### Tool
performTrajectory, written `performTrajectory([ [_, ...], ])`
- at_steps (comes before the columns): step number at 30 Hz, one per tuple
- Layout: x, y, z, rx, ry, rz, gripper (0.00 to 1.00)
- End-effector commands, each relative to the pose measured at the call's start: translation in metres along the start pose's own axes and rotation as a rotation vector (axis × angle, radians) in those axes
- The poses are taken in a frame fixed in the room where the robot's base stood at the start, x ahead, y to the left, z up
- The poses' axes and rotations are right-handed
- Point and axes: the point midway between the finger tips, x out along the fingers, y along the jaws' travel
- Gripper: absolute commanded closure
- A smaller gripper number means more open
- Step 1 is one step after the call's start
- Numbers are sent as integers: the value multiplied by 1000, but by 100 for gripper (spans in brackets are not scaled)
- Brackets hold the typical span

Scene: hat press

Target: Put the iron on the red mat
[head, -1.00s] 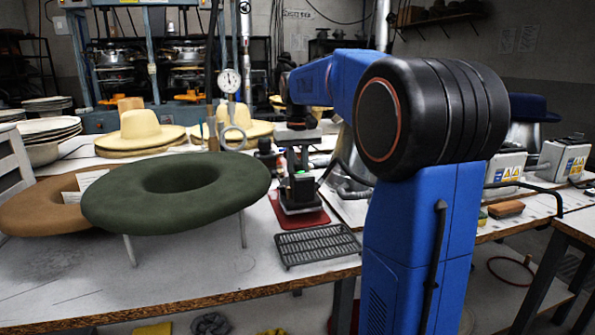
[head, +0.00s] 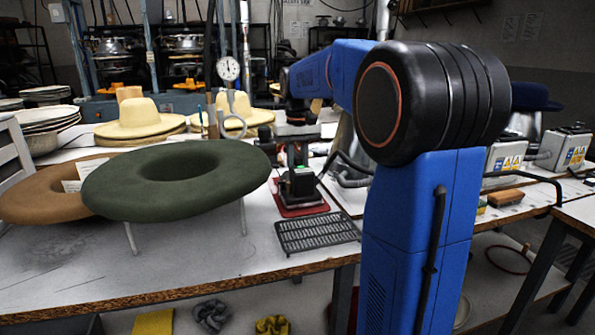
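The iron (head: 301,182) is a small dark block with a green light on top, in the middle of the head view. It appears over the red mat (head: 297,211), whose red edge shows in front of it and at its left. I cannot tell for sure whether its base touches the mat. My gripper (head: 293,155) points down right above and behind the iron. Its fingers are small and dark against the iron, so whether they are open or shut on its handle is not clear.
A dark slotted rack (head: 318,233) lies in front of the mat. A wide green felt hat (head: 177,180) on a stand is at the left, with a brown hat (head: 45,200) behind it. A gauge (head: 228,69) on a stand rises behind. The table's front left is clear.

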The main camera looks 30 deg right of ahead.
Motion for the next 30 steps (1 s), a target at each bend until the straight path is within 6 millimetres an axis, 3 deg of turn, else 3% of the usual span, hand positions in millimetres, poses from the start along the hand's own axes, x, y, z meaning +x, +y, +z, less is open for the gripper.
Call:
performTrajectory([
  [21, 3, 0, 0, 0, 3, 0, 100],
  [22, 3, 0, 0, 0, 3, 0, 77],
  [24, 3, 0, 0, 0, 3, 0, 60],
  [30, 4, 0, 0, 0, 1, 0, 57],
])
